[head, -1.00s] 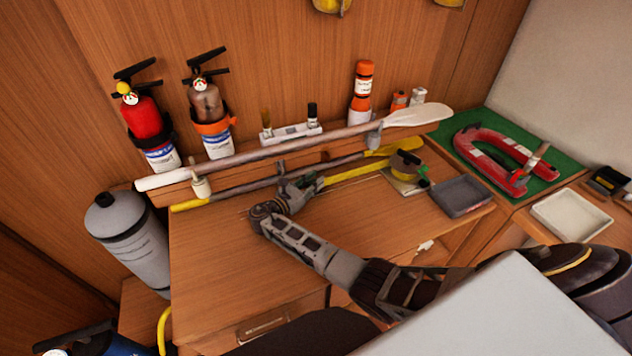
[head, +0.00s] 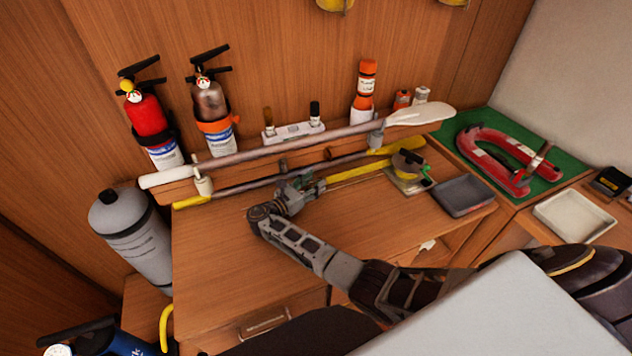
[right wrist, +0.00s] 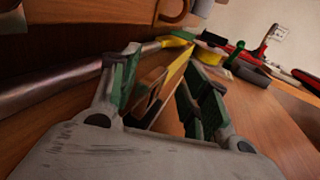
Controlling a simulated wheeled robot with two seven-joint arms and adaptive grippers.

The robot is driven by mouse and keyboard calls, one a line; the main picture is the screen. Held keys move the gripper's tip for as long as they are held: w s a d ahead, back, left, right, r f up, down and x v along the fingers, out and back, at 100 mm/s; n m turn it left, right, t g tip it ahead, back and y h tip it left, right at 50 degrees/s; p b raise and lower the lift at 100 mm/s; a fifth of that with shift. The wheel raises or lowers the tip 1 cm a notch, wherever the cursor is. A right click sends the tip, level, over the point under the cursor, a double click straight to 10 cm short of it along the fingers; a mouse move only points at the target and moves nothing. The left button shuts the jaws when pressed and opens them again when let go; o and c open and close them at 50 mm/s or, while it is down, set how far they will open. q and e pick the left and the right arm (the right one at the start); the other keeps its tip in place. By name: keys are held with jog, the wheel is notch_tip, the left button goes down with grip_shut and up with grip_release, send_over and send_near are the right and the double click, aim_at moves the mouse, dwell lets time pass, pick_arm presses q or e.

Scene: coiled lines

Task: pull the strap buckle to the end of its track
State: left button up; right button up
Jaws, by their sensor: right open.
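A yellow strap (head: 358,172) runs along the back of the wooden desk, from the yellow reel (head: 408,163) on its light base towards my right gripper (head: 312,186). In the right wrist view the strap (right wrist: 177,68) leads away between the fingers. My right gripper (right wrist: 160,92) is open, its green-padded fingers standing on either side of a flat tan and dark piece (right wrist: 150,98), which looks like the buckle at the strap's near end. I cannot tell whether the pads touch it. In the head view the gripper hides the buckle. My left gripper is not in view.
A white-bladed paddle (head: 290,147) and a dark pole (head: 262,179) lie along the back, close behind the gripper. A grey tray (head: 464,196) sits right of the reel. The desk top (head: 215,250) is bare at the front left. A grey cylinder (head: 135,240) stands beyond its left edge.

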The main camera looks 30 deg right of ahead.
jog(key=v, duration=1)
jog(key=shift+s+a, duration=0.15)
jog(key=shift+f, duration=0.1)
dwell(0.4)
